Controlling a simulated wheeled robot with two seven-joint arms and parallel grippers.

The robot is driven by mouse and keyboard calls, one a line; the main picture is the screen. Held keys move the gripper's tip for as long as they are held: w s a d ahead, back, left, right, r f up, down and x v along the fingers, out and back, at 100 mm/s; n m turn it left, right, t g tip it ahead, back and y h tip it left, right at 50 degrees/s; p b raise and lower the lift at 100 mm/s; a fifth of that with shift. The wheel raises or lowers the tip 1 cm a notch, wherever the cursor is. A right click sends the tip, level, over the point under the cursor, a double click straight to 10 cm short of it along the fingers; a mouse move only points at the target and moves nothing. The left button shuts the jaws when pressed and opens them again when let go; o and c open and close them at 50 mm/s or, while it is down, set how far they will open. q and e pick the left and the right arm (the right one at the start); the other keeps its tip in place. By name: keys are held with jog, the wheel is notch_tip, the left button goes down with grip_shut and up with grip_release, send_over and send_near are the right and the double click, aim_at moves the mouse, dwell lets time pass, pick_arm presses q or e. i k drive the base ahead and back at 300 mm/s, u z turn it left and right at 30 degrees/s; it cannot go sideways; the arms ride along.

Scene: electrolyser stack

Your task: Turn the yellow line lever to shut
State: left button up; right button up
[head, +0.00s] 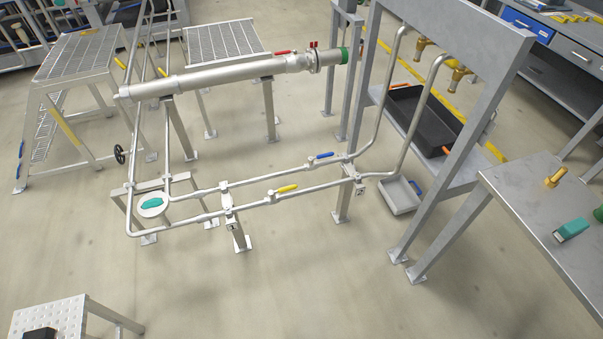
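The yellow line lever (287,188) sits on the nearer of two low horizontal pipes, in the middle of the head view. Its yellow handle lies roughly along its pipe. A blue lever (320,156) sits on the parallel pipe just behind it, also roughly along its pipe. A red lever (283,52) is on the thick upper pipe (205,77). Neither of my grippers shows in this view, and nothing touches the yellow lever.
Pipe supports (232,222) stand under the low pipes. A grey frame (440,150) with a black tray (424,118) stands to the right, and a metal table (550,215) at the far right. The floor in front of the pipes is clear.

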aim_at(271, 193)
jog(key=u, duration=0.4)
jog(key=i, duration=0.9)
jog(key=u, duration=0.65)
